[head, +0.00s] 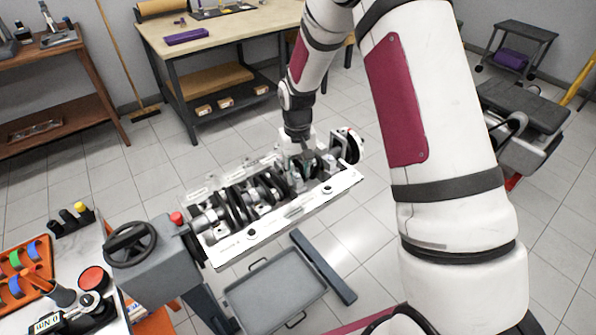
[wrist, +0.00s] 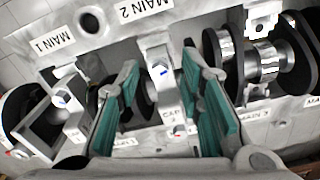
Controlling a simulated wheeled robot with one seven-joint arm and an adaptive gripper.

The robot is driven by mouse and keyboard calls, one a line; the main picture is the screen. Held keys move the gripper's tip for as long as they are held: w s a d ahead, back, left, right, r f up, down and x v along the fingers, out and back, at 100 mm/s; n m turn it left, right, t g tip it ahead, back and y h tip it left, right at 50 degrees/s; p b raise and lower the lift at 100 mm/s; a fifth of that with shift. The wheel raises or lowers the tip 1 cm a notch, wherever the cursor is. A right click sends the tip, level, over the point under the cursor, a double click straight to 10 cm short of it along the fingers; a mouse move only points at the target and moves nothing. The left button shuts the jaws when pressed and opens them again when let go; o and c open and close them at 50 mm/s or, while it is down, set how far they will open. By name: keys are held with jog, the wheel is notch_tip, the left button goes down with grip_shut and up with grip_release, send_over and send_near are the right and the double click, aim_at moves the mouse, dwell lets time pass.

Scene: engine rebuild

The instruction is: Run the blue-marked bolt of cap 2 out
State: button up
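Cap 2 (wrist: 166,96) is a grey bearing cap seated in the engine block (head: 312,205), below the MAIN 2 label in the wrist view. The blue-marked bolt (wrist: 161,72) shows as a blue spot on a bolt head at the cap's upper part. My gripper (wrist: 160,63) is open, with one teal-padded finger on each side of cap 2 and gaps visible between pads and cap. In the head view my gripper (head: 304,155) is down at the block's right half, and the bolt is too small to make out there.
Crankshaft journals (wrist: 262,62) lie to the right. The block sits on a grey stand with a handwheel (head: 130,244). A grey tray (head: 275,297) lies below.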

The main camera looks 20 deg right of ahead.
jog(key=shift+f, duration=0.3)
grip_shut()
jog(key=shift+n, duration=0.3)
